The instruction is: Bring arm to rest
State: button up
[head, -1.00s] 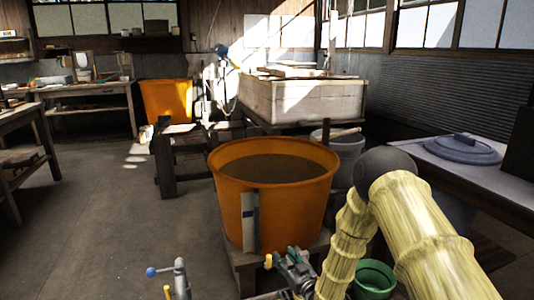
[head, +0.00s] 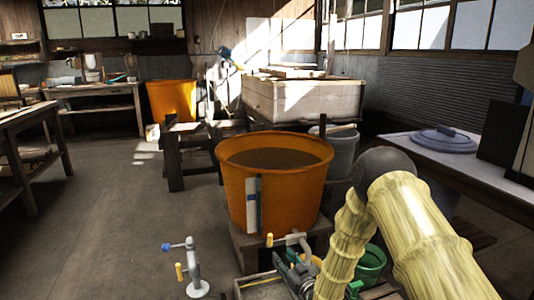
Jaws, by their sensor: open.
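My arm has a pale yellow bamboo-like surface and a dark elbow, and it reaches down from the lower right in the head view. My gripper (head: 291,268), dark with teal parts, is low in the picture, just in front of the orange vat's stand. It is partly hidden by my forearm, and its fingers are small and hard to make out. It is open, and I see nothing held in it. A large orange vat (head: 235,185) of brownish liquid stands on a low wooden stand beyond the gripper.
A grey fitting (head: 196,272) with blue and yellow handles stands left of the gripper. A table (head: 405,140) with a blue-grey lid (head: 446,142) is at right. The floor (head: 110,240) at left is clear.

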jog(key=s+d+f+m+g+h, duration=0.2)
jog(key=s+d+f+g+h, duration=0.15)
jog(key=s+f, duration=0.65)
jog(key=s+d+f+m+g+h, duration=0.1)
jog(key=s+d+f+g+h, duration=0.3)
jog(key=s+f, duration=0.65)
jog(key=s+d+f+m+g, duration=0.1)
jog(key=s+d+g, duration=0.2)
jog(key=s, duration=0.9)
jog(key=s+d+m+g, duration=0.1)
jog(key=s+d+g, duration=0.2)
jog(key=s, duration=1)
jog(key=s+d+f+m+g, duration=0.1)
jog(key=s+d+g, duration=0.2)
jog(key=s, duration=0.9)
notch_tip(320, 180, down, 5)
jog(key=b, duration=0.6)
notch_tip(320, 180, up, 38)
jog(key=p, duration=3.8)
jog(key=shift+w+h, duration=0.35)
